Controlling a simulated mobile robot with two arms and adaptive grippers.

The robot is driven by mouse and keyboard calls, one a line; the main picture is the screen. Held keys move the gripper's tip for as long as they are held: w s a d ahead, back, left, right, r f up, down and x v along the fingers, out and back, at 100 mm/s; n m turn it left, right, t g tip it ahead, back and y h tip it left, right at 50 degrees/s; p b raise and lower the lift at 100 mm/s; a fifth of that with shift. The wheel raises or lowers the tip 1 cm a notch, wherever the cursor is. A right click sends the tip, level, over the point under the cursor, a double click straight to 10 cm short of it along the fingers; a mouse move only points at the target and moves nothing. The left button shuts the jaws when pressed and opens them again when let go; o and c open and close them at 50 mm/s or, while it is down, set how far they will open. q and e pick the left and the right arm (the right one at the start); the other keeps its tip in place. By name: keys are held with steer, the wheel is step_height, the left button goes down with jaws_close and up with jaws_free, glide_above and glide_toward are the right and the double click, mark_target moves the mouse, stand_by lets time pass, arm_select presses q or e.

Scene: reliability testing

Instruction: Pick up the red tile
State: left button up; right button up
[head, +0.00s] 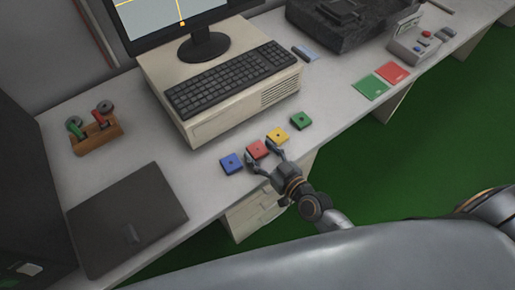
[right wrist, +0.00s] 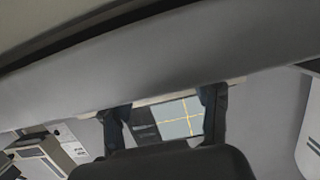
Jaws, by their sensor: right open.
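The red tile (head: 257,148), a small square block with a dark spot on top, lies on the desk between a blue tile (head: 231,163) and a yellow tile (head: 277,136). My right gripper (head: 260,155) is open at the near side of the red tile. One finger is by its lower left side and the other by its right side, close to the yellow tile. I cannot tell whether either touches. The right wrist view shows the two spread fingers (right wrist: 167,104) but no tile that I can make out. My left gripper is out of view.
A green tile (head: 301,120) lies right of the yellow one. Behind the row stands a beige computer case (head: 197,128) with a keyboard (head: 230,78). A dark closed laptop-like slab (head: 125,215) lies at left. The desk's front edge is just below the tiles.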

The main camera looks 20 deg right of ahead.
steer(key=shift+w+a+f, duration=0.1)
steer(key=shift+w, duration=0.1)
steer(key=c, duration=1)
